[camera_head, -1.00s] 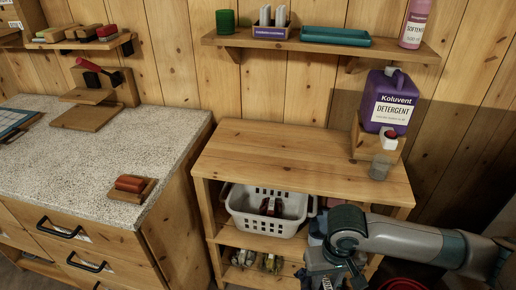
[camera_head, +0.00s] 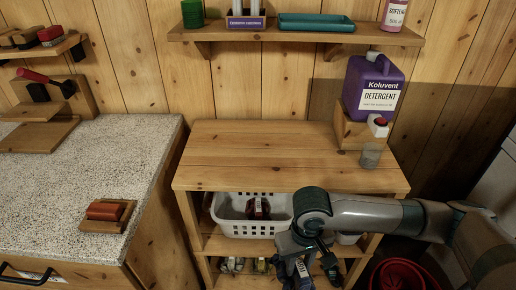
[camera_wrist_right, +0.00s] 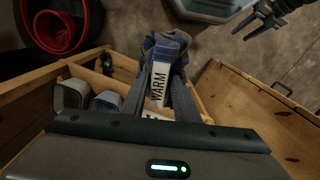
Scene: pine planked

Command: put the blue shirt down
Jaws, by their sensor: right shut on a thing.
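My right gripper (camera_head: 303,270) is low in front of the wooden shelf unit in the head view. In the right wrist view, my right gripper (camera_wrist_right: 160,95) is shut on the blue shirt (camera_wrist_right: 165,45), a folded grey-blue bundle above the fingertips. A white label reading WARM shows between the fingers; I cannot tell what it is fixed to. In the head view the arm hides most of the shirt. My left gripper (camera_wrist_right: 243,32) shows at the top right of the wrist view, with its fingers apart and nothing between them.
A white basket (camera_head: 235,215) with a dark red item stands inside the shelf unit (camera_head: 260,150). The unit's top is mostly bare, with a purple detergent jug (camera_head: 372,88) on a stand and a grey cup (camera_head: 370,155) at right. A red bucket (camera_head: 398,275) stands at the lower right.

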